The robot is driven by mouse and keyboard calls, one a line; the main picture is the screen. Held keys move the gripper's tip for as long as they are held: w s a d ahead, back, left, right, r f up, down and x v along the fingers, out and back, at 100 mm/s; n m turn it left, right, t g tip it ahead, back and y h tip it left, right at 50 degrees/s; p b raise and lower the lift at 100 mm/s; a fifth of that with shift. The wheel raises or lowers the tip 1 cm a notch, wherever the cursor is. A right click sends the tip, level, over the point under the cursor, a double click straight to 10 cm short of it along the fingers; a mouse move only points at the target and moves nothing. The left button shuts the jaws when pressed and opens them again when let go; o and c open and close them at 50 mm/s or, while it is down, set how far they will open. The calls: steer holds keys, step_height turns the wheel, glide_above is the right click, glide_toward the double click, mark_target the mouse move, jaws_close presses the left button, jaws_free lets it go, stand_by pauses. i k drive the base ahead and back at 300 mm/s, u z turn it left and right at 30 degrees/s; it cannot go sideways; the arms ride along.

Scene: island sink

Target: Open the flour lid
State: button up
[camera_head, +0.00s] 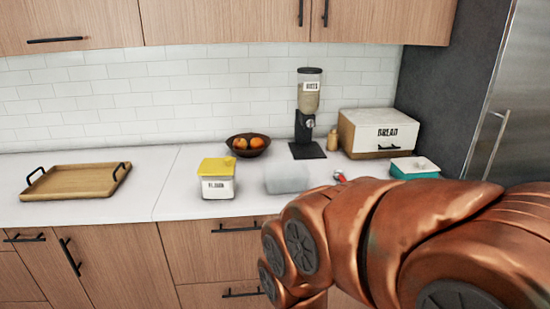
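The flour container (217,189) is a white box with a dark "FLOUR" label. It stands on the white counter left of the middle. Its yellow lid (216,166) sits on top and looks closed. My copper-coloured arm fills the lower right of the head view, to the right of the container and in front of the counter. My gripper cannot be made out; the end of the arm is not visible.
A pale grey block-like thing (287,179) lies right of the flour. Behind stand a fruit bowl (247,146) and a dispenser (309,110). A bread box (379,134) and a teal container (414,168) stand right. A wooden tray (75,184) lies left, with clear counter between.

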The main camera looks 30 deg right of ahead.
mark_target(225, 166)
steer(key=z, duration=0.2)
steer(key=k, duration=0.65)
steer(key=u, duration=0.75)
steer(key=i, duration=1.35)
